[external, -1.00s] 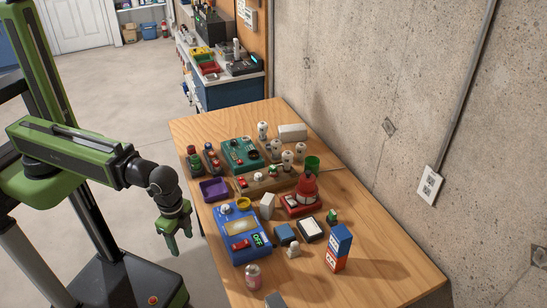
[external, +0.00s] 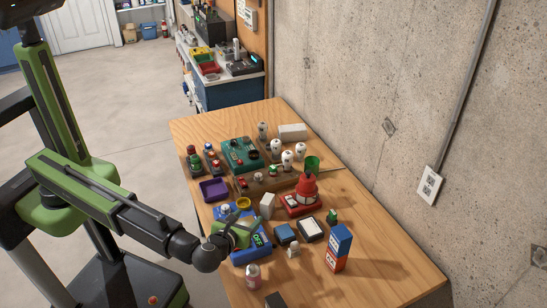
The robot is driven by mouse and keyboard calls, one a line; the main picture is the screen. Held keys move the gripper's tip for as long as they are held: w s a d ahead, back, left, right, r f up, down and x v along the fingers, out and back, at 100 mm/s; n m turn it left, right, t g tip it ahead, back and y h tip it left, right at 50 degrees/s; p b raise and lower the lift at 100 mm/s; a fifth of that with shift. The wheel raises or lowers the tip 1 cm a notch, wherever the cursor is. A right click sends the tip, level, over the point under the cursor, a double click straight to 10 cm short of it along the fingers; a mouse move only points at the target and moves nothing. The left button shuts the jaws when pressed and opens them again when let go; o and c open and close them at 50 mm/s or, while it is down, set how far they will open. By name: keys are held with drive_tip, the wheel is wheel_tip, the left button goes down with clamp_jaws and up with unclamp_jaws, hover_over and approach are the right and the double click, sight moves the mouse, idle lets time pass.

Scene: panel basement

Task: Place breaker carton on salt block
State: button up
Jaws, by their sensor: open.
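A tall carton (external: 338,248), blue above and orange-red below with white labels, stands upright near the right front of the table; I take it for the breaker carton. A long whitish block (external: 292,132) lies at the back of the table by the wall, and a smaller pale block (external: 267,206) stands mid-table. I cannot tell for sure which is the salt block. My green gripper (external: 236,234) is open and appears empty over the blue device with the OFF display (external: 258,240), left of the carton. It hides much of that device.
A purple tray (external: 213,189) sits at the left edge.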

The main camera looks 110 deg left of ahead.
sight(266, 201)
drive_tip(key=b+x, duration=0.6)
drive_tip(key=x, duration=1.1)
drive_tip(key=shift+w+a+f+b, duration=0.1)
drive_tip(key=shift+a+f+b, duration=0.1)
drive_tip(key=shift+b, duration=0.2)
drive_tip(key=shift+d, duration=0.1)
clamp_jaws()
